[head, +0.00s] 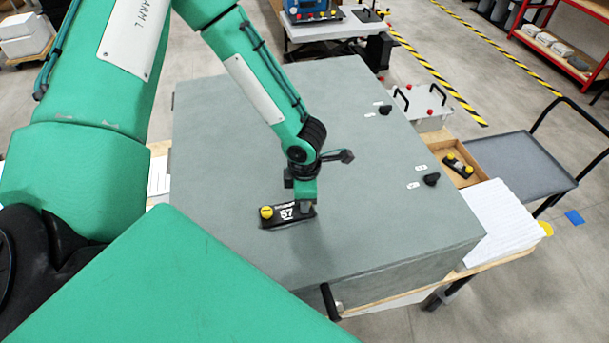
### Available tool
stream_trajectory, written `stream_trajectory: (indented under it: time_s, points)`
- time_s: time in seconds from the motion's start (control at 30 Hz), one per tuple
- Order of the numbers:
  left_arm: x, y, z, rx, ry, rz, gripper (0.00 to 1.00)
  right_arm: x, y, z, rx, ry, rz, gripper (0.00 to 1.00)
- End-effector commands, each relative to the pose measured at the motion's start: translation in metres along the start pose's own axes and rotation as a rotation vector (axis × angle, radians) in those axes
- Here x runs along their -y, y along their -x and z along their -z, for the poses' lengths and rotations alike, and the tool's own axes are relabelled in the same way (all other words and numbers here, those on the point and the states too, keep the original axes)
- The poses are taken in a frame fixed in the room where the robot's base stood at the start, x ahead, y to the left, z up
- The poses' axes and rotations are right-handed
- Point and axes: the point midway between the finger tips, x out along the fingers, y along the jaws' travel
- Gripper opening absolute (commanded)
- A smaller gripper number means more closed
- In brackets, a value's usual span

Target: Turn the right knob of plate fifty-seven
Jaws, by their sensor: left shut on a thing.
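Plate fifty-seven (272,222) is a small black plate with a white "57", lying on the top of the grey-green analyser housing (230,140). A yellow knob (267,212) stands at its left end. My left gripper (306,207) points down over the plate's right end and is shut there. The right knob is hidden by the gripper, at the place where the fingers close. My right gripper is not in view.
Black knobs (431,179) with white labels stand at the right side of the housing top. A wooden box (482,176) holding another black plate with yellow knobs (459,166) lies to the right. A grey cart (520,165) stands beyond. The housing top around the plate is clear.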

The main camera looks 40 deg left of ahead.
Motion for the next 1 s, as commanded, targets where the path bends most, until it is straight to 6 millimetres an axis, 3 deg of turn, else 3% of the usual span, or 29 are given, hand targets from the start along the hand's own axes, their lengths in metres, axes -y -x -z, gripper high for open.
stream_trajectory:
  time_s: [0.4, 1.0]
  points:
    - [-0.0019, 0.0016, -0.0013, 0.002, -0.210, -0.004, 0.00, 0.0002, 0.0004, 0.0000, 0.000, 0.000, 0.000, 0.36]
    - [-0.0020, 0.0015, -0.0014, 0.002, -0.246, -0.004, 0.00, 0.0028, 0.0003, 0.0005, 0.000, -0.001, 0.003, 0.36]
